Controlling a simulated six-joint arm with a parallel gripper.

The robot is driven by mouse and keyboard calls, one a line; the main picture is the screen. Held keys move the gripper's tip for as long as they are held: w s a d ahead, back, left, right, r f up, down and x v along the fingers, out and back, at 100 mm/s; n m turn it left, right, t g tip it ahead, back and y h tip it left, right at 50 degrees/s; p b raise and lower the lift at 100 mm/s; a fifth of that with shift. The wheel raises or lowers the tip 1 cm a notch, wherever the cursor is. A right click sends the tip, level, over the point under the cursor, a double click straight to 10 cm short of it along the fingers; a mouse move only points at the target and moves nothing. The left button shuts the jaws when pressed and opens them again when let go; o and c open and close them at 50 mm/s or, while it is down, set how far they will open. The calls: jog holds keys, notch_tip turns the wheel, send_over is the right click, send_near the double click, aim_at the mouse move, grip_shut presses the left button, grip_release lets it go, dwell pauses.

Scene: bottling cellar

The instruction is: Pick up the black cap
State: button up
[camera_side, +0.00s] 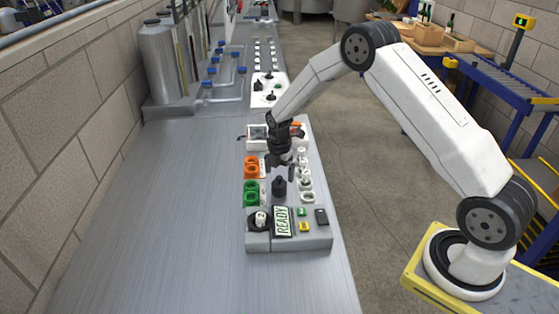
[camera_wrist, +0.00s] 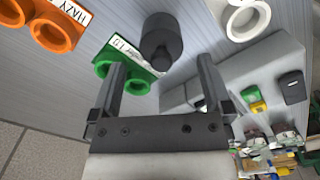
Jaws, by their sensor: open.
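The black cap (camera_side: 279,187) stands on the steel bench, between the green rings and the white rings. In the wrist view the black cap (camera_wrist: 161,38) is a dark cylinder with a narrower top, beyond my fingertips and roughly centred between them. My gripper (camera_side: 280,168) is open and empty just above the cap, pointing down. In the wrist view both fingers of my gripper (camera_wrist: 161,62) are spread apart, with a gap around the cap's line. No contact with the cap is visible.
Orange rings (camera_side: 251,168) and green rings (camera_side: 250,193) lie left of the cap, white rings (camera_side: 306,183) to the right. A grey control box (camera_side: 290,240) with a READY display (camera_side: 282,221) stands in front. The bench (camera_side: 170,220) is clear on the left.

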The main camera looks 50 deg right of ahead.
aim_at(279, 177)
jog(key=shift+a+f, duration=0.1)
jog(key=shift+f, duration=2.4)
jog(key=c, duration=1.2)
jog(key=shift+r, duration=0.2)
jog(key=shift+r, duration=0.8)
jog(key=s+a+r, duration=0.2)
jog(key=s+r, duration=0.9)
jog(key=s, duration=0.3)
